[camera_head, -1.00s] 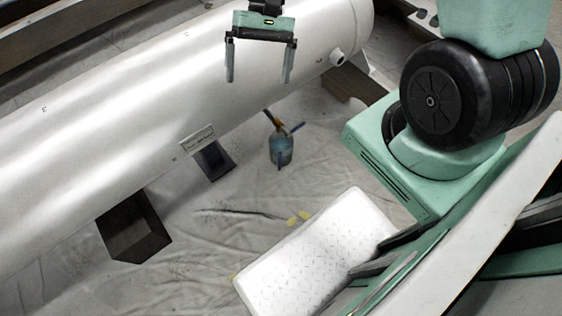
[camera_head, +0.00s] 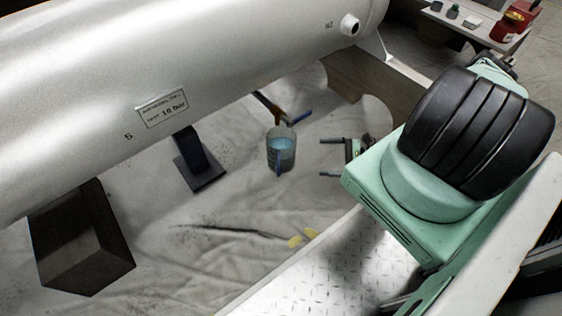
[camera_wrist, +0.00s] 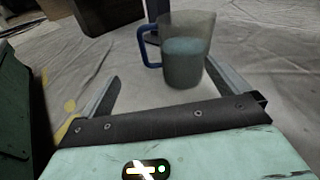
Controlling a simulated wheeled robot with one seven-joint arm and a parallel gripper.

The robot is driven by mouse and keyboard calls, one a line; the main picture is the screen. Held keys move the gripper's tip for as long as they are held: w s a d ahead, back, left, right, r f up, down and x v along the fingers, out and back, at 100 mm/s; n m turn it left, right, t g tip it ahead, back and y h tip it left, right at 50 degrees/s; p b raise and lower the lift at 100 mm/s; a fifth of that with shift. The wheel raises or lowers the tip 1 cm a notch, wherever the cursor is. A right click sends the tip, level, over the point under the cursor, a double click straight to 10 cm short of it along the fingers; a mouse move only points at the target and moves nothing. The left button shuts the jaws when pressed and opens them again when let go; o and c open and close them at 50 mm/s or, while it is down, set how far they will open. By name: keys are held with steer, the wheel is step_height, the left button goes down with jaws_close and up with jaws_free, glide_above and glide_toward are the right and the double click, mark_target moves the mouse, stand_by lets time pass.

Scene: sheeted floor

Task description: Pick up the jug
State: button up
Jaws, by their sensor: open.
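The jug (camera_head: 281,152) is a clear measuring jug with bluish contents and a blue handle. It stands upright on the sheeted floor, in front of the large silver tank. My gripper (camera_head: 331,157) is to the right of the jug, low down, with its two fingers pointing left toward it. In the wrist view the jug (camera_wrist: 186,52) stands ahead, beyond the palm and between the lines of the two open fingers (camera_wrist: 160,85). Its handle is on the left there. The gripper is open and empty, apart from the jug.
The silver tank (camera_head: 180,70) spans the upper left on dark supports (camera_head: 85,240). A blue-handled tool (camera_head: 296,118) lies just behind the jug. Yellow pieces (camera_head: 302,238) lie on the sheet in front. A table (camera_head: 480,25) with a red item stands at the upper right.

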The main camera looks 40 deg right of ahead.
mark_target(285, 154)
steer(key=f+m+t+h, duration=0.1)
steer(key=f, duration=0.1)
steer(key=f+m+t+h, duration=0.1)
steer(key=m, duration=0.1)
steer(key=s+f+m+t+h+b, duration=0.1)
steer(key=f, duration=0.1)
steer(key=shift+f+t, duration=0.35)
steer(key=shift+t, duration=0.05)
steer(key=shift+w+a+f+m+t, duration=0.15)
steer(key=shift+f+m+t, duration=0.15)
steer(key=shift+m, duration=0.2)
steer(key=b+x, duration=0.5)
steer(key=x, duration=0.6)
steer(key=shift+w+f, duration=0.15)
steer(key=shift+w, duration=0.25)
steer(key=b+x, duration=0.2)
steer(key=x, duration=0.1)
steer(key=b+x, duration=0.1)
steer(key=b, duration=0.1)
steer(key=shift+w+f, duration=0.2)
steer(key=shift+f, duration=0.15)
steer(key=shift+w+a+r, duration=0.2)
steer(key=shift+w+a, duration=0.1)
steer(key=shift+w, duration=0.15)
steer(key=shift+r, duration=0.1)
steer(key=c, duration=1.5)
steer(key=shift+r, duration=0.15)
